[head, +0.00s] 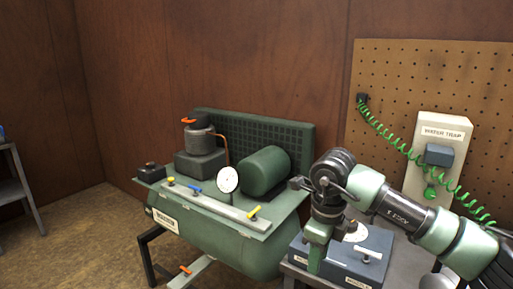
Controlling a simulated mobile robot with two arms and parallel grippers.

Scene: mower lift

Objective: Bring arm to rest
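My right arm reaches in from the lower right, its wrist bent over the blue-grey box (372,262). My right gripper (326,207) is at the end of that wrist, dark and seen at an angle that hides its fingertips. I cannot tell whether it is open or shut, or whether it touches the green upright piece (318,250) just below it at the box's left end. My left gripper is not in view.
A green compressor (215,240) with a gauge (228,180) and colored valve handles stands left of my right arm. A water trap unit (438,150) and coiled green hose (385,135) hang on the pegboard (400,75). A shelf (18,190) stands far left; floor between is clear.

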